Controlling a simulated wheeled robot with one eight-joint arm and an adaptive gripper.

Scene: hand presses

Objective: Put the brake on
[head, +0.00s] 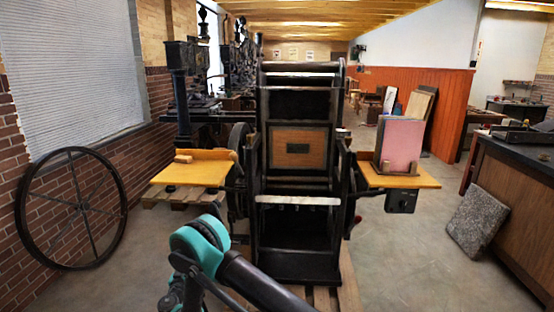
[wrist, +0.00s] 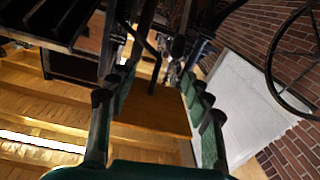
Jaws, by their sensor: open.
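The black hand press (head: 298,200) stands upright in the middle of the head view, with a wooden panel and a pale bar across its front. I cannot make out for certain which part is the brake. A small red-tipped part (head: 356,220) shows low on the press's right side. My gripper (wrist: 158,78) is open and empty in the wrist view, its two dark green fingers spread apart. Beyond the fingers are an orange-brown board (wrist: 155,112) and a thin dark rod (wrist: 156,75); neither is between closed jaws. In the head view I cannot make out the fingers.
A wooden side shelf (head: 190,174) with a small block juts out left of the press; another shelf (head: 405,180) at right holds pink sheets. A large spoked wheel (head: 70,208) leans on the brick wall. A stone slab (head: 478,219) leans against the right counter. Floor is clear at front right.

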